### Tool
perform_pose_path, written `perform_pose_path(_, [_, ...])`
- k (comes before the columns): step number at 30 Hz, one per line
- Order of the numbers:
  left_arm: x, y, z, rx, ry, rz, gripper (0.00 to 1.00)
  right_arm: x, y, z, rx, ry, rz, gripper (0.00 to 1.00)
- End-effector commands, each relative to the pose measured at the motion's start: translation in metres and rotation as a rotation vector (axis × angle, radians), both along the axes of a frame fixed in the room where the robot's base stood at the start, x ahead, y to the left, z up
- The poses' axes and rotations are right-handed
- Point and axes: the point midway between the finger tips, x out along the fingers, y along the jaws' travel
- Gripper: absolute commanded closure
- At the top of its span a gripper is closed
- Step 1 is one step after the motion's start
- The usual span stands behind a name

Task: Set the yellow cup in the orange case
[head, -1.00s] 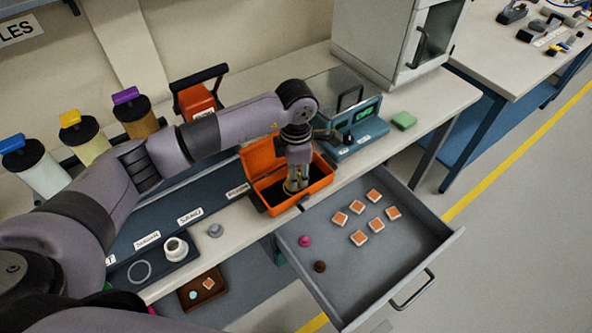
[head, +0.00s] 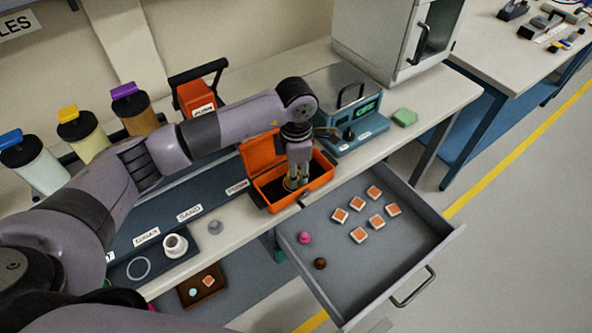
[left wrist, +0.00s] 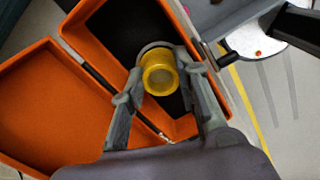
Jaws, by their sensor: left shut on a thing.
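The yellow cup (left wrist: 160,74) is between the fingers of my left gripper (left wrist: 162,84) in the left wrist view. My left gripper (head: 296,181) is shut on it and points down into the open orange case (head: 318,182) in the head view. The case's lid stands tilted back, and its inside is dark. In the left wrist view the case (left wrist: 178,18) surrounds the cup on its sides. I cannot tell whether the cup touches the case floor. In the head view the fingers mostly hide the cup. My right gripper is not in view.
An open grey drawer (head: 420,247) in front holds several orange-topped squares, a pink knob and a brown knob. A teal device (head: 352,135) stands right of the case. A white cup-like jar (head: 175,246) and a small grey piece (head: 215,227) are to the left.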

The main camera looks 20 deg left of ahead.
Motion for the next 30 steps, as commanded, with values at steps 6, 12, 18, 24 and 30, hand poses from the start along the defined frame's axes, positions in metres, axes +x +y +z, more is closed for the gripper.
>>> perform_pose_path(6, [0.0002,0.0002,-0.0039,0.000,0.000,0.000,1.00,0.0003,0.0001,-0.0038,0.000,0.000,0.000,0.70])
perform_pose_path(12, [0.0003,0.0001,-0.0041,0.000,0.000,0.000,1.00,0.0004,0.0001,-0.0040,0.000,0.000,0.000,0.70])
perform_pose_path(18, [0.0003,0.0001,-0.0040,0.000,-0.001,0.000,0.64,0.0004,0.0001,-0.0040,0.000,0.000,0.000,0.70])
perform_pose_path(24, [-0.0002,-0.0001,-0.0043,0.000,0.000,0.000,0.51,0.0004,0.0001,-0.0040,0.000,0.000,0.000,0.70])
perform_pose_path(30, [-0.0004,-0.0003,-0.0044,0.000,0.001,-0.001,0.48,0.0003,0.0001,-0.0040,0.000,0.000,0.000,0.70])
